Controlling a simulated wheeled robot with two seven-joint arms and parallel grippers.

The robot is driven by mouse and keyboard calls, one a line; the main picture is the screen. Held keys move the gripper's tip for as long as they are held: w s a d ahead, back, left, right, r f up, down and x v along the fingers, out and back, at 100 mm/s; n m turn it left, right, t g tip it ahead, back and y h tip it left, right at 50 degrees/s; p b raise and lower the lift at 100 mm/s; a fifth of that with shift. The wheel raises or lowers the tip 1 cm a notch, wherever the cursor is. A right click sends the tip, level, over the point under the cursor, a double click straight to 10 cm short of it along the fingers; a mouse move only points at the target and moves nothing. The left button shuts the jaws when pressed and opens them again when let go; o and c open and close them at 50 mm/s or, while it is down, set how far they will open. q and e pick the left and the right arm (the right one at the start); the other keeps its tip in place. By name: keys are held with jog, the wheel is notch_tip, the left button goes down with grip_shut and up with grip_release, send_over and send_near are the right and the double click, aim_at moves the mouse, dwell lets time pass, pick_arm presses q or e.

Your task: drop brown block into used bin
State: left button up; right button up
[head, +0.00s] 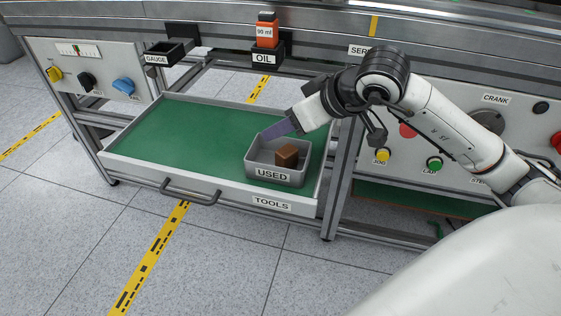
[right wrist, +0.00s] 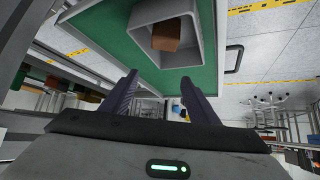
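The brown block (head: 287,155) rests inside the grey bin labelled USED (head: 296,179), toward its right side. In the right wrist view the block (right wrist: 166,36) sits between the bin's walls (right wrist: 205,45). My right gripper (head: 272,132) is just above the back left of the bin, apart from the block. In the right wrist view its two purple fingers (right wrist: 159,78) are spread with nothing between them. My left gripper is in neither view.
The bin stands at the right end of an open TOOLS drawer (head: 180,135) with a green lining, otherwise empty. An orange oil bottle (head: 267,31) sits in a holder behind. Control panels with knobs flank the drawer (head: 90,75).

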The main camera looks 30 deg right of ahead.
jog(key=shift+s+d+r, duration=0.15)
jog(key=shift+s+r, duration=0.15)
jog(key=shift+r, duration=0.05)
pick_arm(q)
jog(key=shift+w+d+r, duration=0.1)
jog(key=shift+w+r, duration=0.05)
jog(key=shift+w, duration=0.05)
pick_arm(e)
jog(key=v, duration=0.9)
jog(key=shift+s, duration=0.2)
